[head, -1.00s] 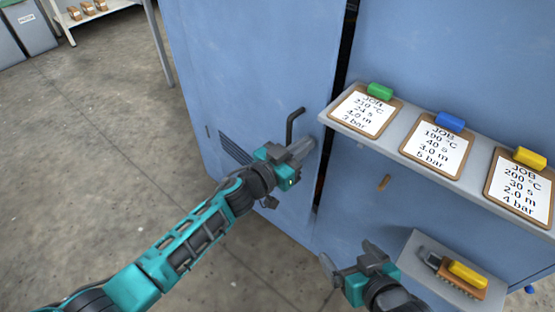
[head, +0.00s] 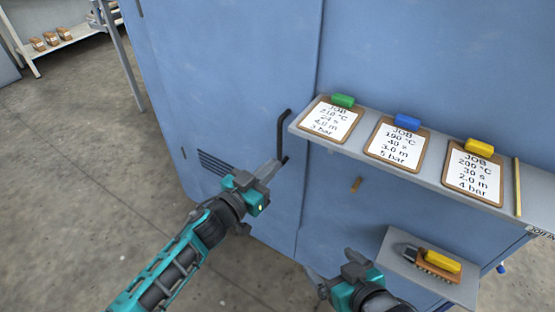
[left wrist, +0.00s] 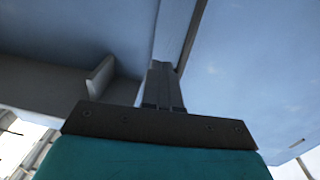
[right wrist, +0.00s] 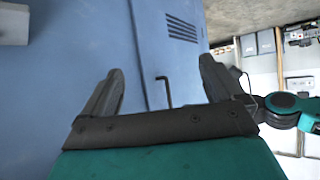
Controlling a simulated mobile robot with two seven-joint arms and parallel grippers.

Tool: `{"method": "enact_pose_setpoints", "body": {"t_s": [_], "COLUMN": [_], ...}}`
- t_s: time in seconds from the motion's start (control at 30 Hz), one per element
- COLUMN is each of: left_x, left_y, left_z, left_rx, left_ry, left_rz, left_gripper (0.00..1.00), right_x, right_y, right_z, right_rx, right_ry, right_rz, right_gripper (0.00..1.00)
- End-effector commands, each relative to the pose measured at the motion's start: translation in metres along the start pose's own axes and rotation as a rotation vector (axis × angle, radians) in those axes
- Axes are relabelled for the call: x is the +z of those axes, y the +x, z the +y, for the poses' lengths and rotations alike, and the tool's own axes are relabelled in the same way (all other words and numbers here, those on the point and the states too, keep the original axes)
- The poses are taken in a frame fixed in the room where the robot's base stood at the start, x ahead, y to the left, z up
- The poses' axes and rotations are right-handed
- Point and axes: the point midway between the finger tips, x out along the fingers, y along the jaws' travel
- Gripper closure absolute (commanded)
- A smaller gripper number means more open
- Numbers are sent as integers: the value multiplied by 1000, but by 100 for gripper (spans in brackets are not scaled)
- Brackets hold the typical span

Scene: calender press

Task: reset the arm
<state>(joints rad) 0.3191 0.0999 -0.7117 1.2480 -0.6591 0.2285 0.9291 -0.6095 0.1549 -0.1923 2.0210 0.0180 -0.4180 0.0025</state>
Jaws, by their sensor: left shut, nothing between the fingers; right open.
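My left gripper (head: 272,168) is shut and empty, its fingers at the lower end of the dark bar handle (head: 283,135) on the blue cabinet door (head: 225,90). I cannot tell whether they touch. In the left wrist view its closed fingers (left wrist: 163,85) point along a blue panel. The door lies flush with the cabinet, with only a thin seam. My right gripper (head: 332,265) is open and empty, low in front of the cabinet and left of the small shelf. In the right wrist view its spread fingers (right wrist: 158,70) frame the distant handle (right wrist: 166,90).
A grey ledge (head: 400,178) carries job clipboards with green (head: 343,100), blue (head: 407,121) and yellow (head: 479,145) blocks. A lower shelf (head: 400,256) holds a brush (head: 438,265) with a yellow block. The floor (head: 70,170) at left is clear.

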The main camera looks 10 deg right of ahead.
Motion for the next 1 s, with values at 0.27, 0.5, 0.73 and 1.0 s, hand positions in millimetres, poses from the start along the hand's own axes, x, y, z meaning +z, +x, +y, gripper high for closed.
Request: {"method": "enact_pose_setpoints", "body": {"t_s": [0.27, 0.5, 0.73, 1.0], "left_x": [0, 1, 1, 26], "left_y": [-63, -85, -94, -183], "left_z": [6, 8, 6, -16], "left_rx": [0, 0, -48, -394], "left_ry": [0, 0, -17, -107], "left_rz": [-5, -3, -12, -213], "left_gripper": [100, 100, 100, 100], "right_x": [-1, 1, -3, -20], "right_y": [-6, -6, -8, -19], "right_z": [3, 3, 4, 8], "right_rx": [14, 17, 18, 27], "right_ry": [6, 7, 6, -3], "right_rz": [-7, -10, -8, 6], "right_gripper": [6, 6, 6, 6]}}
